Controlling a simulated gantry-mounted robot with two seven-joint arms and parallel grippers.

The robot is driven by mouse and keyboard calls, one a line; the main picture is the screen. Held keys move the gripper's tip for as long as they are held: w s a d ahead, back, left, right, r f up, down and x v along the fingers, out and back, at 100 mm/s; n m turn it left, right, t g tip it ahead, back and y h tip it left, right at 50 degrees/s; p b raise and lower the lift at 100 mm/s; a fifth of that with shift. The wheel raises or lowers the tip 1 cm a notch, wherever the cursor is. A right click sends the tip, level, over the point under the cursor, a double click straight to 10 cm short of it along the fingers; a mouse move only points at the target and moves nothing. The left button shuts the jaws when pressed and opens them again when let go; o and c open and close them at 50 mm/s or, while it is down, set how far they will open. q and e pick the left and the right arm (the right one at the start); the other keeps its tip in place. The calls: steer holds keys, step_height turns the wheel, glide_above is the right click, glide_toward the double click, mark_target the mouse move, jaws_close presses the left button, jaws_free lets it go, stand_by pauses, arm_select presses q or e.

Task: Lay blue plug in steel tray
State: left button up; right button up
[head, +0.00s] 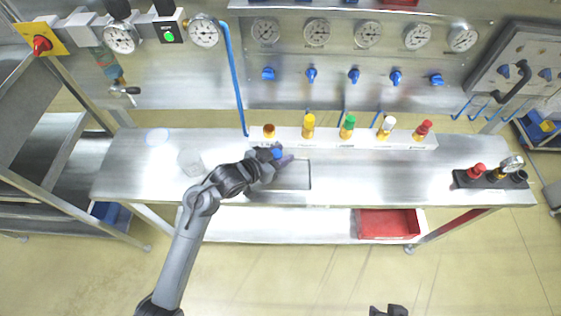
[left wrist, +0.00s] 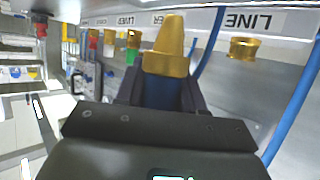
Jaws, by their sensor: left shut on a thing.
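My left gripper (head: 276,155) is shut on the blue plug (head: 277,153), just in front of the valve strip. In the left wrist view, the plug's blue body (left wrist: 160,95) sits between the jaws, with a brass collar and tapered tip (left wrist: 168,40) sticking out. The steel tray (head: 296,178) appears as a shallow rectangle on the bench, just right of and below the gripper and partly hidden by it. The plug looks above or beside its back edge; its height is unclear. A dark tip, probably my right gripper (head: 388,311), shows at the bottom edge.
The white strip (head: 290,142) carries an empty brass socket (head: 269,131) and yellow, green, white and red plugs. A clear glass (head: 190,162) stands left of the gripper. A blue hose (head: 236,80) hangs behind.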

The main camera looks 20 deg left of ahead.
arm_select(q)
steer(key=shift+f+b, duration=0.4)
steer(key=shift+f, duration=1.55)
steer(key=shift+f, duration=0.2)
steer(key=o, duration=1.1)
